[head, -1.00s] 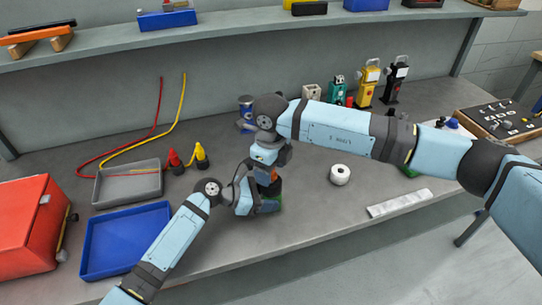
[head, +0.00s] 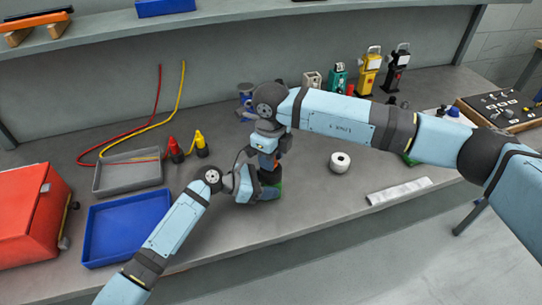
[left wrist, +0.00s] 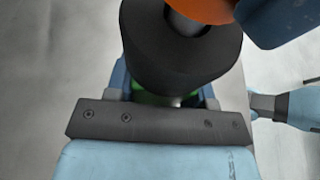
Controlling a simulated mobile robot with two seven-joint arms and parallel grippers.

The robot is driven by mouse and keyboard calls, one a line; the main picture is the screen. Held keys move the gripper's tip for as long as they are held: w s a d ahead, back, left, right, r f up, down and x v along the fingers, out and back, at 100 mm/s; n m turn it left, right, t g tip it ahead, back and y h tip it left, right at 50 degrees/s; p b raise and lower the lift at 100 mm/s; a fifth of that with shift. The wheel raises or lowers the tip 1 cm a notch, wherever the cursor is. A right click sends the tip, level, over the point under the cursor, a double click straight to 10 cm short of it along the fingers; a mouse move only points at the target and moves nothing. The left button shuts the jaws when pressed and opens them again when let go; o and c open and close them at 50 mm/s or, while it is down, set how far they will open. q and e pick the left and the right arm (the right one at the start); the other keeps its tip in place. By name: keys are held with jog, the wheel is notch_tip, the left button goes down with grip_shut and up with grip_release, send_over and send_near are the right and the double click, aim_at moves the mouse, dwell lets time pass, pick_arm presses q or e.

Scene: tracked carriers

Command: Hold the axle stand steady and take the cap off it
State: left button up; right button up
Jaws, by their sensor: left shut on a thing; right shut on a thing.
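The axle stand (head: 269,176) stands on the bench in the middle of the head view, with a dark body and green at its base. In the left wrist view its black body (left wrist: 180,60) fills the top middle, with a grey shaft at its top. My left gripper (head: 258,190) is shut on the stand low down, from the left. The orange cap (left wrist: 208,8) is at the top edge of the left wrist view, above the black body. My right gripper (head: 271,155) is shut on the cap from above and hides most of it in the head view.
A white tape roll (head: 340,162) and a pale flat strip (head: 399,191) lie to the right. A blue tray (head: 126,228), a grey tray (head: 128,178), red and yellow bottles (head: 201,144) and a red box (head: 32,216) are left. Several upright devices (head: 369,72) stand behind.

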jog(key=shift+r, duration=0.25)
dwell(0.4)
jog(key=shift+r, duration=0.85)
jog(key=shift+r, duration=2)
pick_arm(q)
jog(key=o, duration=1.3)
jog(key=shift+o, duration=0.2)
